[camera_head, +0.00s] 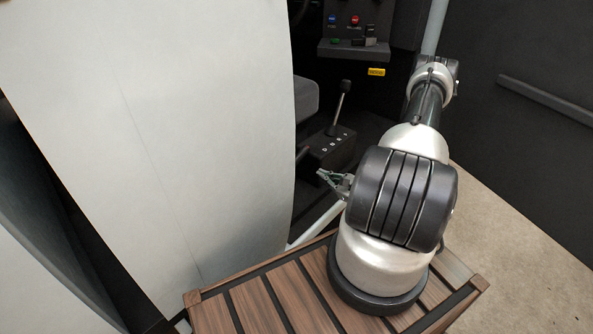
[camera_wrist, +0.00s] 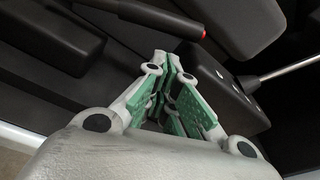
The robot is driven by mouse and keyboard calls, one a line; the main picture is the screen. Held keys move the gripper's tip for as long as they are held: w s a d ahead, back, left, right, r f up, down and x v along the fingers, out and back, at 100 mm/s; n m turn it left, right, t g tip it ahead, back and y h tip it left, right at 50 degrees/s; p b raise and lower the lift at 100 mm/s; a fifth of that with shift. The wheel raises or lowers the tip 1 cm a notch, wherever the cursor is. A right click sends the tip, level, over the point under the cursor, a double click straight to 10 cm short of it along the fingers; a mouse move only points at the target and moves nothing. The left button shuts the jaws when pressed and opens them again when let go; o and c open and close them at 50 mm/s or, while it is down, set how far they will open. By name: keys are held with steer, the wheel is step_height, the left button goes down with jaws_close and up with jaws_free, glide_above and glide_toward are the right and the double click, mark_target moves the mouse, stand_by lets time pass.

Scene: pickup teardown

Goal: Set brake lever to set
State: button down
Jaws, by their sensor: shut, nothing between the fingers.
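In the head view my gripper (camera_head: 325,175) shows only in part beside my arm, near the cab opening.
A gear selector box (camera_head: 330,150) with an upright shift lever (camera_head: 341,100) stands inside the cab. Its metal rod (camera_wrist: 290,68) is right of my fingers. A seat (camera_head: 305,97) and pale door panel (camera_head: 160,130) border the opening. A button panel (camera_head: 350,28) is behind.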

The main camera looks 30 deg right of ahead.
steer(key=x, duration=1)
steer(key=shift+d+r, duration=0.1)
steer(key=shift+r, duration=0.1)
